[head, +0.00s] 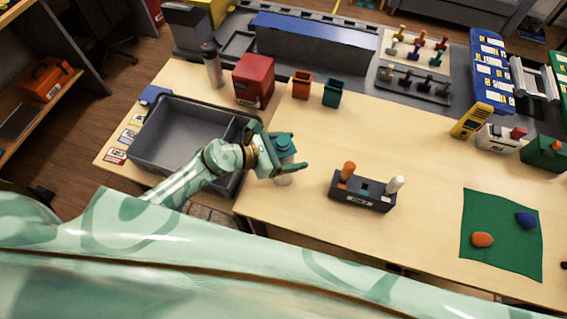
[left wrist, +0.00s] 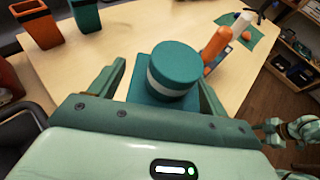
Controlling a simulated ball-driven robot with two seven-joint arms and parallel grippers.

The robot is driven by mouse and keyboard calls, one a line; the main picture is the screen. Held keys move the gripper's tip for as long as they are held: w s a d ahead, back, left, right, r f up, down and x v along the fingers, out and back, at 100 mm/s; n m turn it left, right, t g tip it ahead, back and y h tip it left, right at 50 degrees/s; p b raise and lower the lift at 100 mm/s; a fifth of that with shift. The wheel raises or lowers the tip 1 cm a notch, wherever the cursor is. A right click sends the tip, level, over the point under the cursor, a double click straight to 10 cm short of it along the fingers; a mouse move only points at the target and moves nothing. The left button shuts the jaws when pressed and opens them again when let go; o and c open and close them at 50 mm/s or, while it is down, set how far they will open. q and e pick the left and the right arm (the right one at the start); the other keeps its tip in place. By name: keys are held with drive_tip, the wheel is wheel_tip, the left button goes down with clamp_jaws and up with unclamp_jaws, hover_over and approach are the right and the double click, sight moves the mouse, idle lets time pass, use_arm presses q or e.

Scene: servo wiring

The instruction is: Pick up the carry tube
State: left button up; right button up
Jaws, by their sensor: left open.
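The carry tube (head: 284,180) appears to be the upright cylinder with a teal cap and pale lower part near the table's front edge. Its round teal top with a white band shows in the left wrist view (left wrist: 175,68). My left gripper (head: 290,155) is open around the tube, with one finger on each side. In the left wrist view the fingers (left wrist: 162,78) flank the cap, and a gap shows at the right finger. The tube's lower part is mostly hidden. A part of my right arm shows at the right of the left wrist view; its jaws are unclear.
A dark holder (head: 362,194) with an orange and a white peg stands to the right. A grey bin (head: 175,130) lies left. Orange (head: 302,85) and teal (head: 333,93) cups and a red box (head: 253,80) stand behind.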

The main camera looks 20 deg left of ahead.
use_arm(q)
drive_tip(key=shift+a, duration=0.1)
drive_tip(key=c, duration=1.4)
drive_tip(key=shift+c, duration=0.2)
drive_tip(key=shift+r, duration=0.15)
